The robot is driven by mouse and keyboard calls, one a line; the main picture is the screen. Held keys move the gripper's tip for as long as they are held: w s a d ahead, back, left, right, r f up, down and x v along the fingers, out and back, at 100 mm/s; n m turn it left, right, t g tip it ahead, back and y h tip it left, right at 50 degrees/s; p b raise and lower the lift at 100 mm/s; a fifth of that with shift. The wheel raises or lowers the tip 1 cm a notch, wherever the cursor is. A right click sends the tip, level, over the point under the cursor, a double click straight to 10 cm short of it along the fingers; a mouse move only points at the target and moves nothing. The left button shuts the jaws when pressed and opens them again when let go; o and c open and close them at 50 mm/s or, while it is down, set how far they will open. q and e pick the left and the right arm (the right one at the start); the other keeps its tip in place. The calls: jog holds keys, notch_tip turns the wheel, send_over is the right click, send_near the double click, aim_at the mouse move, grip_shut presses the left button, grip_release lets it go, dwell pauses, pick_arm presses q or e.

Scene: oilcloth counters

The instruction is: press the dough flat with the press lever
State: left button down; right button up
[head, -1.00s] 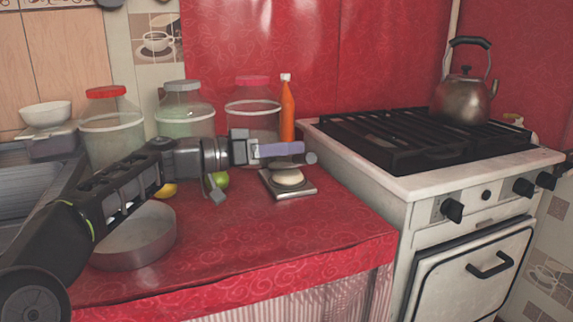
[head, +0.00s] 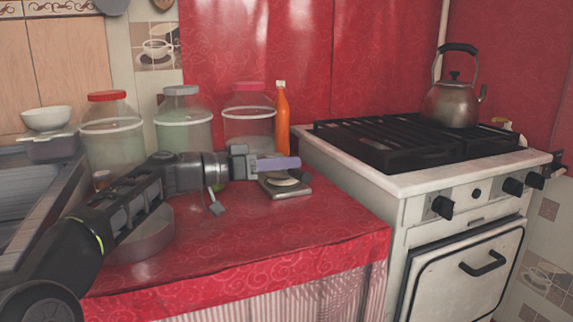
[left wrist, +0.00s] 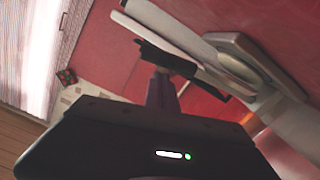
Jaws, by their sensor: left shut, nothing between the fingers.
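The press (head: 298,192), a small grey plate with an upper pressing part, stands on the red counter. The dough (head: 286,183) is a pale disc on its base, partly covered by the dark pressing part. The press also shows at the upper right of the left wrist view (left wrist: 262,48). My left gripper (head: 290,163), with lavender fingers, is shut and empty, just above and behind the press in the head view. In the left wrist view its dark fingertips (left wrist: 165,58) lie against or very near the pale lever bar (left wrist: 172,28); contact is unclear. My right gripper is out of view.
Several lidded jars (head: 183,118) and an orange bottle (head: 282,118) stand behind. A round pan (head: 146,238) sits left, partly under my arm. The stove (head: 440,165) with a kettle (head: 453,103) is at right. The red counter's front (head: 260,240) is clear.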

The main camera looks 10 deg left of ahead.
pick_arm(q)
notch_tip(320, 180, up, 10)
jog(key=p, duration=0.4)
jog(key=shift+p, duration=0.4)
jog(key=shift+f, duration=0.1)
